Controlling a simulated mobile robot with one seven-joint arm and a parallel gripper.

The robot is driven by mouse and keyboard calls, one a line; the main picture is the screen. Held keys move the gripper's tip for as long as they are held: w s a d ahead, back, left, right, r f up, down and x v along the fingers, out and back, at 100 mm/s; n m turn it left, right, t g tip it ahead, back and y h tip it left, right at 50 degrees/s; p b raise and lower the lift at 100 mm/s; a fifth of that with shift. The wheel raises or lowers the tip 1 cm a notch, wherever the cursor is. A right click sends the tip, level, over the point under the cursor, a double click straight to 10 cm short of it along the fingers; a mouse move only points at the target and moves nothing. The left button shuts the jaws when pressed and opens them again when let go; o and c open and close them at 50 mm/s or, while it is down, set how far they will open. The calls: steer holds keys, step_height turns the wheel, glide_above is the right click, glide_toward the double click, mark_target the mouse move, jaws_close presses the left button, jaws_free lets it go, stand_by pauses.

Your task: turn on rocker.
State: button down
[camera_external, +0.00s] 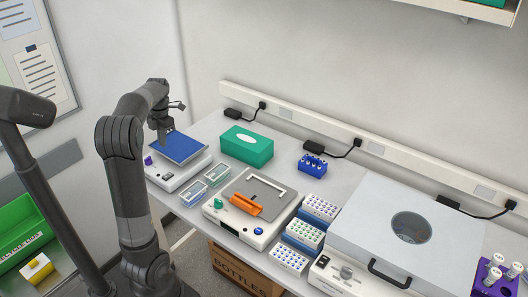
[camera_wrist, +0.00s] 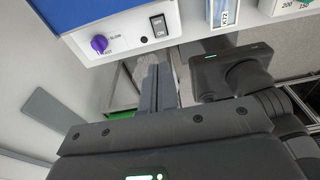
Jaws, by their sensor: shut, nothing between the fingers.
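The rocker (camera_external: 172,180) is a white box with a blue tilting platform (camera_external: 181,147) at the left end of the bench. In the wrist view its front panel shows a purple knob (camera_wrist: 99,44), a small dark round spot and a black rocker switch (camera_wrist: 158,26) with light labels. I cannot tell which side of the switch is pressed. My gripper (camera_external: 163,142) is shut and empty, by the left edge of the platform in the external view. In the wrist view its fingers (camera_wrist: 155,66) point toward the panel, just below the switch, with no clear contact.
A white device (camera_external: 240,232) with an orange piece stands right of the rocker, past small clear boxes (camera_external: 206,184). A green tissue box (camera_external: 247,146) is behind. Tube racks (camera_external: 304,233) and a large centrifuge (camera_external: 400,235) fill the right. A green bin (camera_external: 25,228) is lower left.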

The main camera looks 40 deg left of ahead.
mark_target(165, 176)
steer(key=shift+s, duration=0.4)
steer(key=shift+f, duration=0.1)
steer(key=f, duration=0.4)
steer(key=s+f, duration=0.1)
steer(key=f, duration=0.8)
steer(key=shift+s+f, duration=0.35)
steer(key=shift+f, duration=0.05)
